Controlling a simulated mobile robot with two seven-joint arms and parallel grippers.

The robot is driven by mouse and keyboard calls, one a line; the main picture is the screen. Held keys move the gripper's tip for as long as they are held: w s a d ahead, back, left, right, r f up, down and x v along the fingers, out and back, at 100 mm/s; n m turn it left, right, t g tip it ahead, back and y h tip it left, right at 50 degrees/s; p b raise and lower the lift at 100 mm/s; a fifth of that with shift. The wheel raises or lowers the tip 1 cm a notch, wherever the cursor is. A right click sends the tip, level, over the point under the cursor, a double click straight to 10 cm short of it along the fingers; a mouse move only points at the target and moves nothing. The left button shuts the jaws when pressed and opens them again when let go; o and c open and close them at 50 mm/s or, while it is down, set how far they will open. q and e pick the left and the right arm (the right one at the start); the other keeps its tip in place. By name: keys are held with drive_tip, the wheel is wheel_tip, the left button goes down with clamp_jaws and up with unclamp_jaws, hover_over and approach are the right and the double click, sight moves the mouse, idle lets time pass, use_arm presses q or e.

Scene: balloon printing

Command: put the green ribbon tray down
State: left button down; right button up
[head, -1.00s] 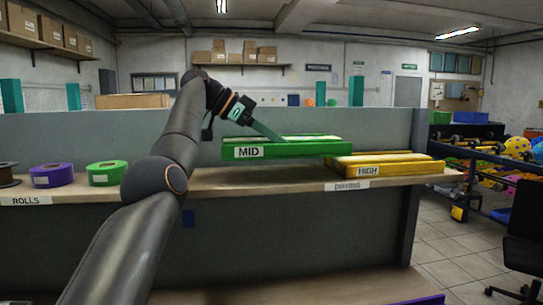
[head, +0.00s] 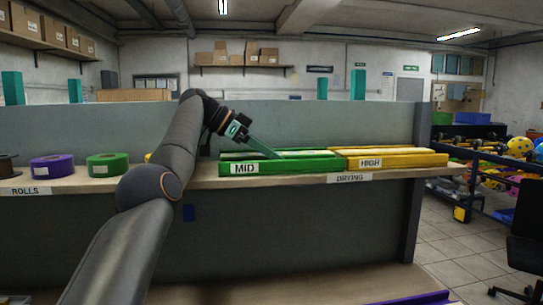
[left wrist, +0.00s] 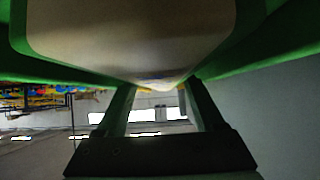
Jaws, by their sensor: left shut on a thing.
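The green ribbon tray (head: 300,167), labelled MID, is level at the drying shelf's surface and appears to rest on it. Its right end is right beside the yellow tray (head: 405,161) labelled HIGH. My left gripper (head: 276,155) reaches in from the left and is shut on the green tray's far part. In the left wrist view the green tray (left wrist: 25,62) fills the top, and my left gripper's fingers (left wrist: 155,88) meet it. The exact contact is hidden there. My right gripper is out of view.
The shelf (head: 350,177) carries a DRYING label. A purple roll (head: 52,168) and a green roll (head: 107,165) stand at its left. Something yellow shows partly behind my arm. A grey panel (head: 330,120) stands behind the shelf. A lower surface holds a purple item (head: 420,299).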

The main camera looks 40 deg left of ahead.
sight(234, 155)
use_arm(q)
drive_tip(key=shift+c, duration=1.7)
unclamp_jaws()
drive_tip(key=o, duration=0.3)
drive_tip(key=shift+o, duration=0.2)
drive_tip(key=shift+r, duration=0.15)
drive_tip(key=p+v, duration=0.5)
drive_tip(key=v, duration=0.5)
drive_tip(key=shift+s+a+r+p, duration=0.15)
drive_tip(key=shift+s+r+p, duration=0.05)
drive_tip(key=shift+r+p, duration=0.15)
drive_tip(key=shift+s+a+r, duration=0.2)
drive_tip(key=shift+s+a, duration=0.1)
drive_tip(key=shift+s, duration=0.1)
drive_tip(key=shift+f, duration=0.1)
